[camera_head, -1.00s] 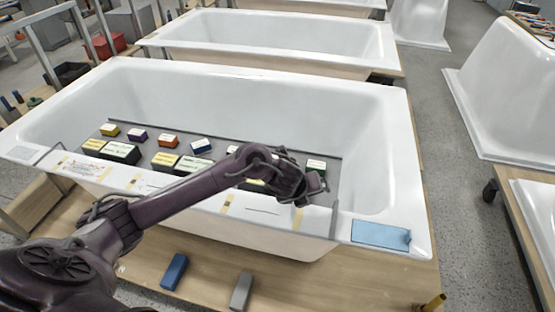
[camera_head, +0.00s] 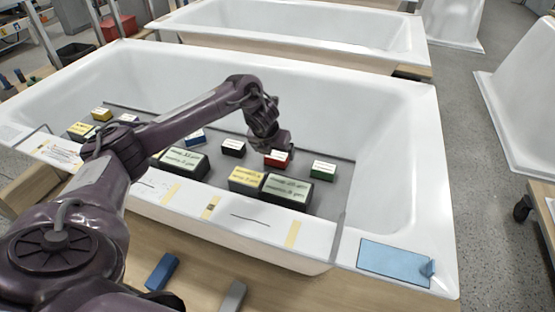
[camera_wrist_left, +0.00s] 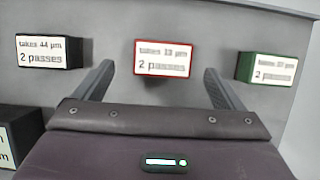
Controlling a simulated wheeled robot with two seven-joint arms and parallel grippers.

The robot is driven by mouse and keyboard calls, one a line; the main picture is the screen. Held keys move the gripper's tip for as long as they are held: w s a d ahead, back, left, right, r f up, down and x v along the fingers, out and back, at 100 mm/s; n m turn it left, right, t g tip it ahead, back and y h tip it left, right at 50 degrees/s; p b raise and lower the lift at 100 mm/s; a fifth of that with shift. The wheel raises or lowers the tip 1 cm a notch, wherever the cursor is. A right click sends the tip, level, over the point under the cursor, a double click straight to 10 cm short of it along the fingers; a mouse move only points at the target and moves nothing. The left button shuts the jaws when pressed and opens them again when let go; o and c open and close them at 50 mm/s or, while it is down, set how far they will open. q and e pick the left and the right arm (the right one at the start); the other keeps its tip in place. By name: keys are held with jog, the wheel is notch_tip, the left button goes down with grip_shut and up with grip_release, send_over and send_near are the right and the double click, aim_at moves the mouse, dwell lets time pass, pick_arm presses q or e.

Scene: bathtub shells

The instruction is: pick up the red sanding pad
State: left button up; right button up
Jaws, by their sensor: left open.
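The red sanding pad (camera_head: 277,158) sits on the grey tray inside the near bathtub, a small block with a white label. In the left wrist view the red pad (camera_wrist_left: 163,58) lies ahead, between the two fingers, its label reading "2 passes". My left gripper (camera_head: 278,146) is right at the red pad in the head view, partly covering it. In the left wrist view my left gripper (camera_wrist_left: 162,85) is open, one finger on each side of the pad, with clear gaps. My right gripper is not in view.
A black pad (camera_head: 233,147) stands left of the red one and a green pad (camera_head: 323,170) right of it. Larger yellow (camera_head: 247,179) and dark green (camera_head: 287,190) blocks stand in front. The bathtub rim (camera_head: 330,235) borders the tray.

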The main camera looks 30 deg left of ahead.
pick_arm(q)
jog(key=x, duration=0.3)
jog(key=shift+w+d+r, duration=0.1)
jog(key=shift+w+d, duration=0.05)
jog(key=shift+w, duration=0.05)
jog(key=shift+x, duration=0.85)
jog(key=c, duration=1.1)
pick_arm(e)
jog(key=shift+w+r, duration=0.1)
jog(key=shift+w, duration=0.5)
pick_arm(q)
jog(key=shift+r, duration=0.1)
notch_tip(320, 180, up, 12)
notch_tip(320, 180, up, 8)
jog(key=p, duration=0.4)
send_over(277, 155)
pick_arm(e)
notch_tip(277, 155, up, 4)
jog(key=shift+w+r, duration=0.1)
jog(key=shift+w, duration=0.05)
